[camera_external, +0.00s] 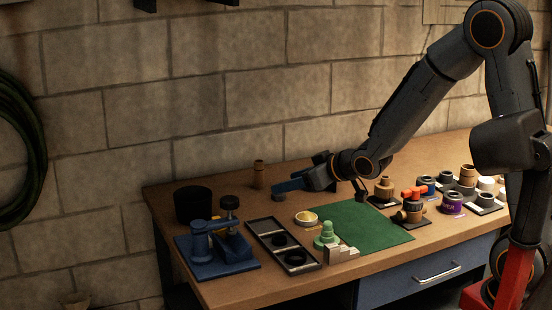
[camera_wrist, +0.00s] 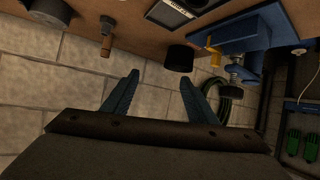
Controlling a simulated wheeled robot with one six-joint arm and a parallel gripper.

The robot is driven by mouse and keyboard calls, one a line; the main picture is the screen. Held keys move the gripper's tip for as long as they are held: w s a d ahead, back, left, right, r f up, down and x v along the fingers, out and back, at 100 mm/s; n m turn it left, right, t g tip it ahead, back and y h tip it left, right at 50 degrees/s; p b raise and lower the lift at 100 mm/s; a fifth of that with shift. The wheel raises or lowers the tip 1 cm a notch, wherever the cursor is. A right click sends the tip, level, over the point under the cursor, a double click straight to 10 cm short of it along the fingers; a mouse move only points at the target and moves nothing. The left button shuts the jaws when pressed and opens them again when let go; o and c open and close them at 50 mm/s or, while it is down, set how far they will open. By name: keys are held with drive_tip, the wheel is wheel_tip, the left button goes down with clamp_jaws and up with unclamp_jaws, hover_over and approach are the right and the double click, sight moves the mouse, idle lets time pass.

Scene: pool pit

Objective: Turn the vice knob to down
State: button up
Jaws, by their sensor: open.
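The blue vice (camera_external: 215,255) stands at the left front of the workbench, with its round black knob (camera_external: 229,202) on top of a screw. In the wrist view the vice (camera_wrist: 243,32) is at the upper right, seen upside down, and its dark knob (camera_wrist: 232,89) hangs at the end of the screw. My gripper (camera_external: 281,190) is over the back of the bench, to the right of the vice and apart from it. In the wrist view my gripper (camera_wrist: 160,79) has its two blue fingers spread wide with nothing between them.
A black cylinder (camera_external: 193,204) stands behind the vice, and a brown bottle (camera_external: 258,174) stands near the wall. A black tray (camera_external: 268,234), a green mat (camera_external: 372,236) and several pots lie to the right. The brick wall (camera_external: 200,105) is close behind the bench.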

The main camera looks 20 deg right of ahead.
sight(239, 202)
drive_tip(key=s+a+r+n+t+y, duration=0.1)
drive_tip(key=s+a+n+y, duration=0.1)
drive_tip(key=a+y, duration=0.35)
drive_tip(key=s+a+r+n+t+y, duration=0.1)
drive_tip(key=s+a+r+y, duration=0.1)
drive_tip(key=a, duration=0.7)
drive_tip(key=f, duration=0.5)
drive_tip(key=shift+w+d+p, duration=0.15)
drive_tip(key=shift+w+p, duration=0.15)
drive_tip(key=shift+p, duration=0.05)
drive_tip(key=shift+w, duration=0.2)
drive_tip(key=p+x, duration=0.2)
drive_tip(key=x, duration=0.5)
drive_tip(key=shift+a, duration=0.25)
drive_tip(key=c, duration=1)
